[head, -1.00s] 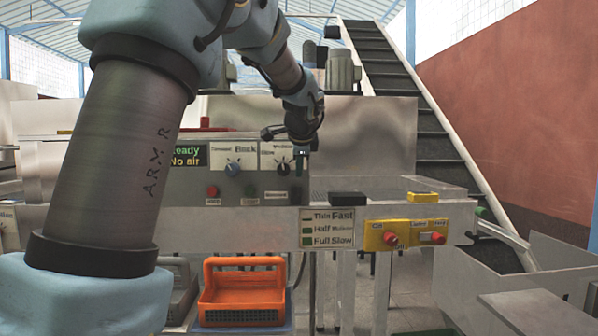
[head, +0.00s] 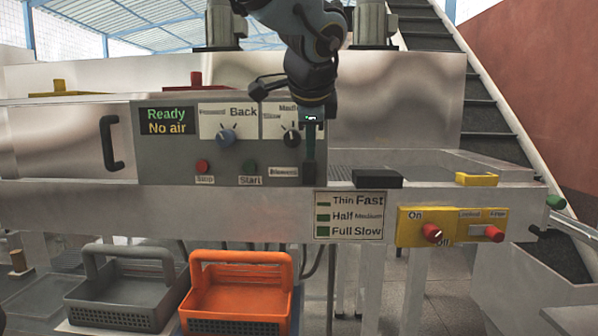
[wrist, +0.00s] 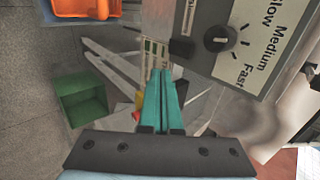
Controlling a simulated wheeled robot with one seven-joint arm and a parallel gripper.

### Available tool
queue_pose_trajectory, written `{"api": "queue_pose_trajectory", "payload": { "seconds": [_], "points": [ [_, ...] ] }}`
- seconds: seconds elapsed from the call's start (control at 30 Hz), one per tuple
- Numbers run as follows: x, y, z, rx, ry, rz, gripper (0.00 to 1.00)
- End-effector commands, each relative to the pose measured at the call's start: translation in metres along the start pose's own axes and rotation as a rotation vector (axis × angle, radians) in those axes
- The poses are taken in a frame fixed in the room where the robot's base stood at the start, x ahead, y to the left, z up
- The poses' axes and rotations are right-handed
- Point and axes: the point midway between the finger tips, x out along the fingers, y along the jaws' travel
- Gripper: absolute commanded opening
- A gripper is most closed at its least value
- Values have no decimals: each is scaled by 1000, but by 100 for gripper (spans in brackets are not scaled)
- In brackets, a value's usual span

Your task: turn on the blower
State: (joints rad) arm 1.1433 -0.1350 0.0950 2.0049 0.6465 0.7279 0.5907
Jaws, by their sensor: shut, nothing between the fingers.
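The grey control panel (head: 170,160) faces me in the head view. Its display (head: 166,121) reads "Ready" and "No air". A small label (head: 284,171) at its lower right seems to read "Blower", though the print is blurred. My gripper (head: 309,178) hangs fingers down at the panel's right end, just right of that label. Whatever control lies behind the fingers is hidden. In the wrist view my teal fingers (wrist: 165,72) are together and empty. A black block (wrist: 182,48) shows just beyond their tips, beside the panel's speed knob (wrist: 218,38). I cannot tell whether they touch.
A black box (head: 377,179) and a yellow switch panel (head: 450,228) are to the right. Orange (head: 240,290) and grey (head: 125,290) baskets stand below.

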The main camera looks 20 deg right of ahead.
Motion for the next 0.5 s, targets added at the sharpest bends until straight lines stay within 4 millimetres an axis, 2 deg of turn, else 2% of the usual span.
{"api": "queue_pose_trajectory", "payload": {
  "seconds": [0.27, 0.37, 0.5],
  "points": [
    [3, -1, 0, 0, -1, 1, 0],
    [10, -1, 0, 0, -2, 2, 0],
    [32, -1, 0, 1, -3, 3, 0]
  ]
}}
